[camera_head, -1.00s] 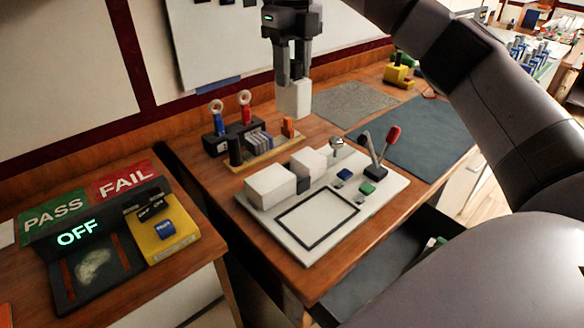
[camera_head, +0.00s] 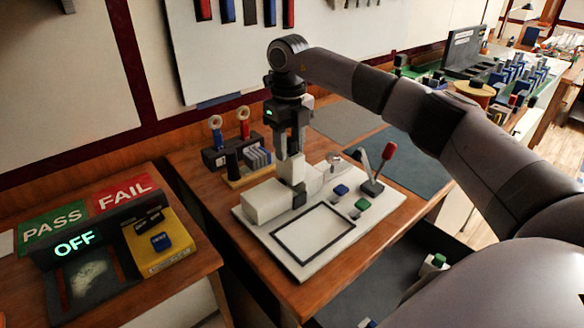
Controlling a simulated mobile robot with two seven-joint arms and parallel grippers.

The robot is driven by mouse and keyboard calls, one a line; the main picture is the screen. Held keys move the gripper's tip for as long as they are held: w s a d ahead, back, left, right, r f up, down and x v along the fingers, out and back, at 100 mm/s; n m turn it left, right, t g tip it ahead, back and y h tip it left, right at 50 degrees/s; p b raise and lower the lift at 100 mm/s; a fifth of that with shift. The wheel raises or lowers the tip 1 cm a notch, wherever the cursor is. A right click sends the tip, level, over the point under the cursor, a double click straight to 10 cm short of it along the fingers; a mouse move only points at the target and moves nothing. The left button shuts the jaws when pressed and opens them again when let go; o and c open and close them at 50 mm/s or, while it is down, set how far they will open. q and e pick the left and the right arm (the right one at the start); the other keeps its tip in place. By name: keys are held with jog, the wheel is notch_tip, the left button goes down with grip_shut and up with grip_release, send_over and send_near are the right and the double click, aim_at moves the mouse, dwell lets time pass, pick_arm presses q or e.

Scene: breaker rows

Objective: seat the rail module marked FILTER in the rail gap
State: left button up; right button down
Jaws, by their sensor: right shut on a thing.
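My right gripper (camera_head: 290,155) is shut on a white block-shaped module (camera_head: 291,172), upright and low over the white board (camera_head: 375,215). No marking on the module can be read here. On the board a large white block (camera_head: 264,203) lies to the left of the module and another white block (camera_head: 313,181) lies behind and right, partly hidden. The module is at the space between these blocks; the rail gap itself is hidden, and I cannot tell whether the module touches it. My left gripper is not in view.
A tool rack (camera_head: 214,158) and a holder of grey plates (camera_head: 258,158) stand behind. A tester reading OFF (camera_head: 75,243) is at left.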

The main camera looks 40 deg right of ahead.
aim_at(289, 168)
jog(key=shift+f+b, duration=1.65)
jog(key=shift+f, duration=1.3)
jog(key=shift+f, duration=0.2)
jog(key=c, duration=0.7)
grip_release()
notch_tip(289, 168, up, 12)
jog(key=shift+r, duration=0.25)
jog(key=shift+f, duration=0.1)
